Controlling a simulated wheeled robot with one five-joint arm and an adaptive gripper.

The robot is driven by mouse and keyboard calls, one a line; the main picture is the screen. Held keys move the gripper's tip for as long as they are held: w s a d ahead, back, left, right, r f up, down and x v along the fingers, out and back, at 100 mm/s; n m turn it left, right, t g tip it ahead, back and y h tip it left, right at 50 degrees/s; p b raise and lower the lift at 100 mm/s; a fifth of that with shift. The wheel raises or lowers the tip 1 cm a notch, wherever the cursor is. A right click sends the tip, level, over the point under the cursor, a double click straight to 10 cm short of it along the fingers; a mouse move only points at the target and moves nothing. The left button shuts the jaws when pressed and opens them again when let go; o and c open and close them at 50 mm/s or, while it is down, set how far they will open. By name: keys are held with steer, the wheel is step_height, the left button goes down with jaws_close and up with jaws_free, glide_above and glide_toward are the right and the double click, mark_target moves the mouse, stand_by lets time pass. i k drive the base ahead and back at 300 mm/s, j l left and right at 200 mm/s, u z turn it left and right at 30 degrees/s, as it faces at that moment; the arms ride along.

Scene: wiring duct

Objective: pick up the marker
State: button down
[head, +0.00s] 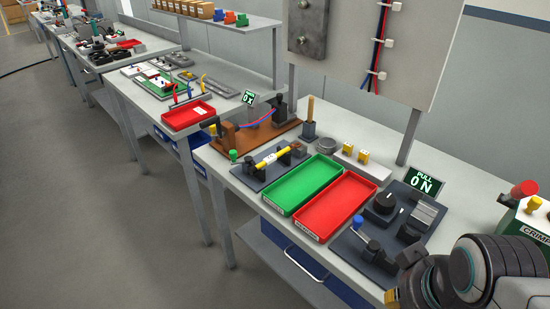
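I cannot single out the marker for sure. A yellow rod with black parts (273,159) lies across a dark plate fixture (262,176) on the near bench. A brown upright stick (310,108) stands in a small dark holder behind it. Small upright blue, red and yellow pieces (189,90) stand on the farther bench, too small to identify. Dark rounded links of my arm fill the bottom right corner. My gripper's fingers do not show.
A green tray (281,207) and a red tray (316,228) lie empty mid-bench. A wooden board with wires (240,143) is at left.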

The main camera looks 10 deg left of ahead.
mark_target(363, 156)
steer(key=i+j+z, duration=0.35)
steer(key=j+z, duration=0.15)
steer(key=j, duration=0.25)
steer(key=i+j+z, duration=0.25)
steer(key=j, duration=0.2)
steer(key=j+z, duration=0.25)
steer(key=j, duration=0.15)
steer(key=j+z, duration=0.3)
steer(key=j, duration=0.2)
